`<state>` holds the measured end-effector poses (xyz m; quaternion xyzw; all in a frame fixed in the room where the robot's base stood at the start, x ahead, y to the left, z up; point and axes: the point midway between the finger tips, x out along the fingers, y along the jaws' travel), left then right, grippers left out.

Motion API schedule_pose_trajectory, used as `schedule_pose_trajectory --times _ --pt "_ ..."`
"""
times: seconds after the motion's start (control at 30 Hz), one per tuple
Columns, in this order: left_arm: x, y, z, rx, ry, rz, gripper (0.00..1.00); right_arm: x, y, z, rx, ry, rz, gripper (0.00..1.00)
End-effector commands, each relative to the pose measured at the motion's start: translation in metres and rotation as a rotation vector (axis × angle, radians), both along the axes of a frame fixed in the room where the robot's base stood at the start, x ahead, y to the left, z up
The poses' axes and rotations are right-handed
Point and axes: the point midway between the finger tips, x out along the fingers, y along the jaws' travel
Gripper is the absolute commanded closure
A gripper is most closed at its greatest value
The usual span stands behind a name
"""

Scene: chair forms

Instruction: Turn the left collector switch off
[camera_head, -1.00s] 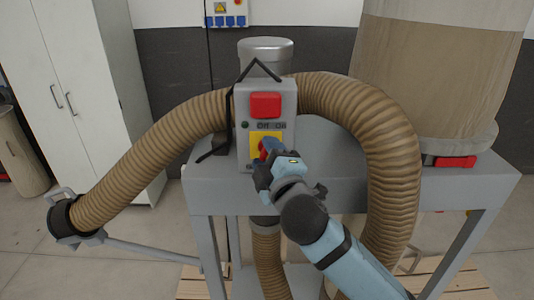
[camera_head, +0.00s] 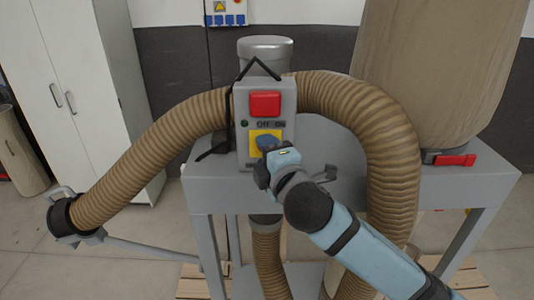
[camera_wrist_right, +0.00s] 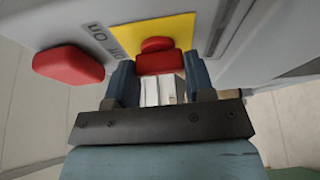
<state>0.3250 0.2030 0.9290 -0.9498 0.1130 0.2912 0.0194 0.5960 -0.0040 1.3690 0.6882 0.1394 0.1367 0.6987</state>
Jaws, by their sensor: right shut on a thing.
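The collector's grey switch box (camera_head: 283,100) stands at the middle of the head view, with a red button (camera_head: 265,104) above "Off" and "On" lettering. Below it is a yellow plate (camera_head: 258,134) bearing a red rotary switch (camera_wrist_right: 158,62), which shows in the right wrist view. My right gripper (camera_head: 266,145) is at this plate, its blue fingers on both sides of the red switch. It is shut on the switch. In the head view the fingers hide the switch, so its exact setting cannot be read. My left gripper is not in view.
A ribbed brown hose (camera_head: 385,130) arches on both sides of the box, and its right loop is close to my right arm. A grey frame (camera_head: 465,180) carries the collector and a large brown bag (camera_head: 435,75). A white cabinet (camera_head: 85,80) stands at the left.

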Motion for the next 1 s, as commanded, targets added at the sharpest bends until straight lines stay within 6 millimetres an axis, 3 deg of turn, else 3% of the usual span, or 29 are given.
schedule_pose_trajectory --times 0.17,0.2,0.3,0.67,0.77,1.0 --pt "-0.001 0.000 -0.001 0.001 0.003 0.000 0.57 0.001 -0.001 0.003 0.000 -0.005 -0.003 0.75" --pt "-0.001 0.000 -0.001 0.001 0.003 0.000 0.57 0.001 -0.001 0.003 0.000 -0.005 -0.003 0.47" --pt "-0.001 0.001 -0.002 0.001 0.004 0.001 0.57 0.001 -0.001 0.002 0.000 -0.005 -0.002 0.26" --pt "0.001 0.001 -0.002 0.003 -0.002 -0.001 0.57 -0.004 -0.002 0.000 0.000 -0.003 0.000 0.26" --pt "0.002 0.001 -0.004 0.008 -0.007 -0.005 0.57 -0.016 -0.007 -0.001 0.000 -0.003 0.000 0.26" --pt "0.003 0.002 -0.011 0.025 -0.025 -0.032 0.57 -0.065 -0.027 -0.002 0.002 -0.004 0.001 0.26"
